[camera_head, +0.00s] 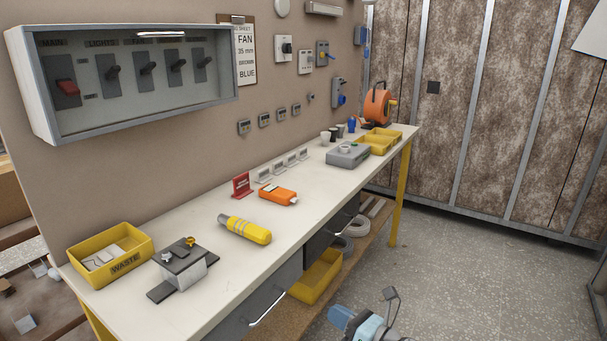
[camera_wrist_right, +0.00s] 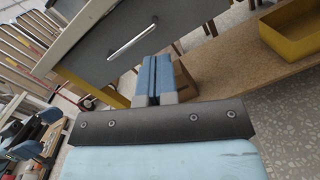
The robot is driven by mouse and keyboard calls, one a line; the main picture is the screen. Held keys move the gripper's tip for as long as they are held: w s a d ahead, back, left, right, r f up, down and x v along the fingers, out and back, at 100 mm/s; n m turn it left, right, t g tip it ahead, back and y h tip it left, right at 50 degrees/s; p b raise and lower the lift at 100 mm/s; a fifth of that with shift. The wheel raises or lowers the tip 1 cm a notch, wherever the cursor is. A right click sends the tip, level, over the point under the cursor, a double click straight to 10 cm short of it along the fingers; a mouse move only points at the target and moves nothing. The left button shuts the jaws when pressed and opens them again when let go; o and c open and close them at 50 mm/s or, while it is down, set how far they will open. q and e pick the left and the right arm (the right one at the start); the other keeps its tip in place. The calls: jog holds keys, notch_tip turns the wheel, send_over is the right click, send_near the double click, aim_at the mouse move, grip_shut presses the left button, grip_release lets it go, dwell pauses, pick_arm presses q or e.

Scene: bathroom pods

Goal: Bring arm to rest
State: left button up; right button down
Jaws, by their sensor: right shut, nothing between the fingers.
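My right gripper (camera_head: 340,318) shows at the bottom of the head view, low in front of the workbench (camera_head: 190,290) and apart from it. In the right wrist view its two blue fingers (camera_wrist_right: 154,80) are together with nothing between them. They point toward the bench's dark drawer front (camera_wrist_right: 100,45) and lower shelf (camera_wrist_right: 215,70).
The bench top holds a yellow waste bin (camera_head: 110,255), a grey clamp-like block (camera_head: 183,268), a yellow cylinder (camera_head: 245,229) and an orange tester (camera_head: 278,195). A yellow bin (camera_head: 316,277) sits on the lower shelf. The speckled floor (camera_head: 450,280) at right is clear.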

pick_arm(q)
jog(key=s+a+r+g+y+p, duration=0.2)
jog(key=r+p, duration=0.9)
jog(key=p, duration=1.5)
jog(key=shift+s+a+r+g, duration=0.25)
jog(key=shift+s+a+g, duration=0.25)
jog(key=shift+s+a, duration=0.6)
pick_arm(e)
jog(key=s+d+r+n+h, duration=0.3)
jog(key=s+n, duration=0.6)
jog(key=n, duration=0.2)
jog(key=s+d+r+n+h, duration=0.4)
jog(key=s+n, duration=0.6)
jog(key=n, duration=0.1)
jog(key=s+d+r+n+g+h, duration=0.1)
jog(key=s+d+r+n+h, duration=0.3)
jog(key=s+n, duration=0.6)
jog(key=shift+d+n, duration=0.15)
jog(key=shift+n, duration=0.65)
